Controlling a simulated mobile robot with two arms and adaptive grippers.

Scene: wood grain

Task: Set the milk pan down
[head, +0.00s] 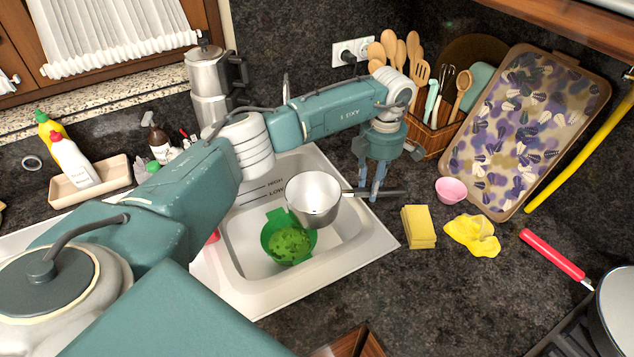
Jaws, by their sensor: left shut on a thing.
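The milk pan (314,201) is a small metal pan with a dark handle pointing right. It is held over the sink (348,245), and I can see into its empty inside. My left gripper (373,194) comes down from above and is shut on the pan's handle, just right of the pan's bowl. The fingers partly cover the handle, whose dark end sticks out to the right. My right gripper is not in the view.
A green colander (287,244) with green contents sits in the sink below the pan. Right of the sink are a yellow sponge (418,227), a yellow cloth (472,236), a pink bowl (451,191) and a leaning patterned tray (522,130). Dark counter shows bare around the sponge.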

